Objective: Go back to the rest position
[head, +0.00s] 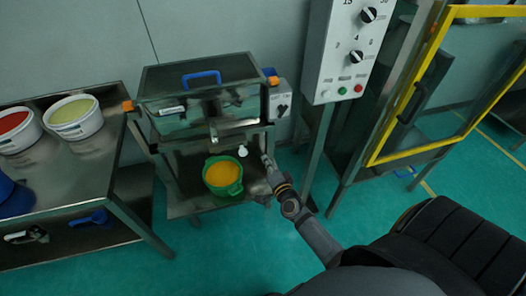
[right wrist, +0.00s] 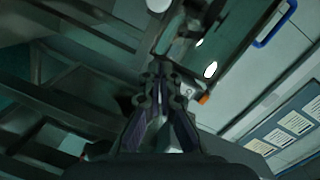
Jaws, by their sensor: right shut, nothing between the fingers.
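My right gripper (head: 268,162) is in front of the right side of the vibrating sieve, by its outlet and right leg. In the right wrist view the fingers (right wrist: 158,82) are together and hold nothing. The sieve (head: 200,90) has a dark lid with a blue handle (head: 201,77), and its lid is down. A green pot (head: 222,188) with orange contents stands on the shelf under the sieve, left of the gripper and apart from it. My left gripper is not in view.
A control box (head: 343,50) on a post stands right of the sieve, close to my right arm. A yellow-framed structure (head: 412,150) is further right. A metal table (head: 95,165) at left holds a red-filled tub (head: 20,133) and a yellow-filled tub (head: 76,119). Green floor (head: 215,255) in front is clear.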

